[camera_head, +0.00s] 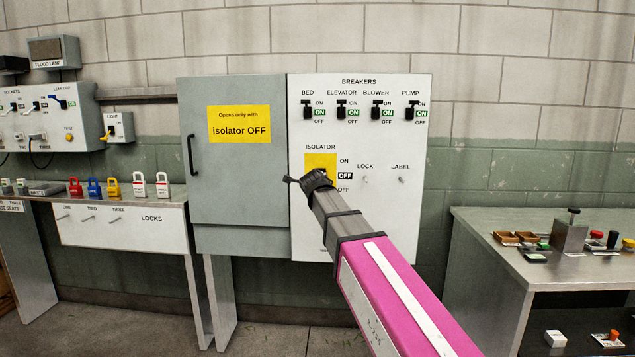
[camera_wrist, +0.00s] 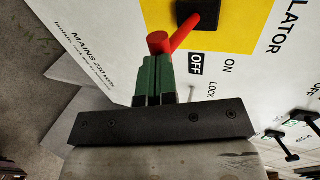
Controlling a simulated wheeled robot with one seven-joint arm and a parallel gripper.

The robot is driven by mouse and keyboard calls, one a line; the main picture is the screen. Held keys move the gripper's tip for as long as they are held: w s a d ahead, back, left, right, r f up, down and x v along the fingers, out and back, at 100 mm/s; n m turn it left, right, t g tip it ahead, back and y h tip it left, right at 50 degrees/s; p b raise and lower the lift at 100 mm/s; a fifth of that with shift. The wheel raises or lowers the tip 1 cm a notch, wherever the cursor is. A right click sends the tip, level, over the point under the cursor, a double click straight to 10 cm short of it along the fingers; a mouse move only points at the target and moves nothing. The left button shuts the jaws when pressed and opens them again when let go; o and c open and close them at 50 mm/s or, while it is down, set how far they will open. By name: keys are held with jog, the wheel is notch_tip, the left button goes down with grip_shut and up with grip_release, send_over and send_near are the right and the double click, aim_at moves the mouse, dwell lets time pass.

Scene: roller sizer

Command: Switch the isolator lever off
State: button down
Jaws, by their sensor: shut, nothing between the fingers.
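The isolator's yellow plate (camera_head: 318,160) is on the white breaker panel (camera_head: 420,200). In the wrist view the red isolator lever (camera_wrist: 183,30) runs from a black hub (camera_wrist: 198,12) on the yellow plate to a round knob, pointing away from the ISOLATOR label, which is downward on the panel. The indicator (camera_head: 345,176) beside it reads OFF; it also shows OFF in the wrist view (camera_wrist: 196,63). My gripper (camera_wrist: 155,62) is shut and empty, its green fingertips close to the knob; I cannot tell if they touch. In the head view my gripper hides the lever.
A grey cabinet (camera_head: 235,180) with a yellow "isolator OFF" sign adjoins the panel at left, its door shut. Breaker switches line the panel's top. A padlock shelf (camera_head: 120,222) stands at left, a bench (camera_head: 560,270) at right.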

jog(key=shift+f, duration=0.4)
jog(key=shift+r, duration=0.15)
jog(key=shift+r, duration=0.65)
